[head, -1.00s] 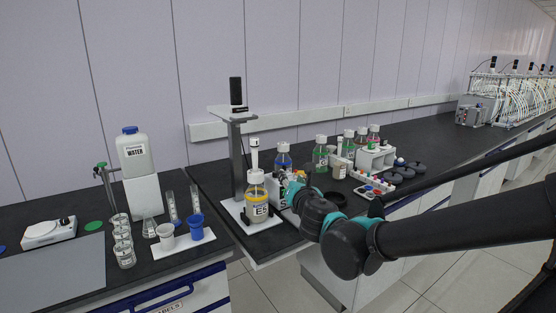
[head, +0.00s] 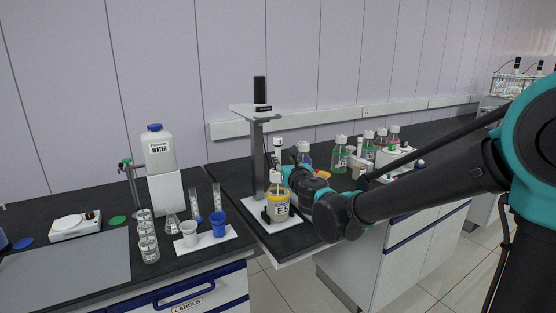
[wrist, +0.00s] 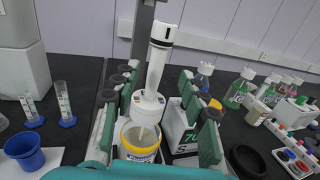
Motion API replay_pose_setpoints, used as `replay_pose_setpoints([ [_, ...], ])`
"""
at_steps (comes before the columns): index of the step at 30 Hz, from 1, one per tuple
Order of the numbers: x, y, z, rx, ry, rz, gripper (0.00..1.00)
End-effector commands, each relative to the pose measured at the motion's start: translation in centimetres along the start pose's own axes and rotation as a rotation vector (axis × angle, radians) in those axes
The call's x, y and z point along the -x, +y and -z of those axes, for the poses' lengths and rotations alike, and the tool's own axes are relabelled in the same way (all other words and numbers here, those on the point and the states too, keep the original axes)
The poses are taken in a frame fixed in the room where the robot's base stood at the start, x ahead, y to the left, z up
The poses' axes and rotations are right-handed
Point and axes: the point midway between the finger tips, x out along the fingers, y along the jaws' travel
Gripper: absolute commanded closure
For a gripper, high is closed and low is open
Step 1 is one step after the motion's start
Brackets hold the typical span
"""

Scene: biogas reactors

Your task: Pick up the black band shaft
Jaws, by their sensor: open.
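The black band shaft (wrist: 161,45) is a white, slightly tilted cylinder with a dark band near its top. It rises above a white cap-like part (wrist: 148,104) over the yellow-banded jar (wrist: 139,146); the exact joint between them is unclear. In the head view the white shaft (head: 278,150) shows behind the jar (head: 278,206), beside the grey stand post. My gripper (wrist: 160,72) is open, its green-padded fingers to either side of the shaft and apart from it. In the head view my gripper is partly hidden by my arm.
A grey stand (head: 257,150) rises close behind the jar. Several bottles (head: 340,155) and a rack stand to the right. Blue cup (head: 218,225), glass cylinders and a water container (head: 158,150) are on the left bench. A gap separates the two benches.

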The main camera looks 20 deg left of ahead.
Motion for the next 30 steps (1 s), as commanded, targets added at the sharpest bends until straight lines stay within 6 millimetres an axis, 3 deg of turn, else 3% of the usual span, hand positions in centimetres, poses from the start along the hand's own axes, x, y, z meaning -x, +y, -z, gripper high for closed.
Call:
replay_pose_setpoints([
  [8,-2.0,0.1,0.0,-0.001,0.0,0.0,0.57],
  [18,-6.2,0.4,-0.1,-0.001,0.0,0.001,0.57],
  [26,-6.5,0.4,-0.1,-0.001,0.0,0.001,0.57],
  [30,-6.5,0.4,-0.1,-0.001,0.0,0.001,0.72],
])
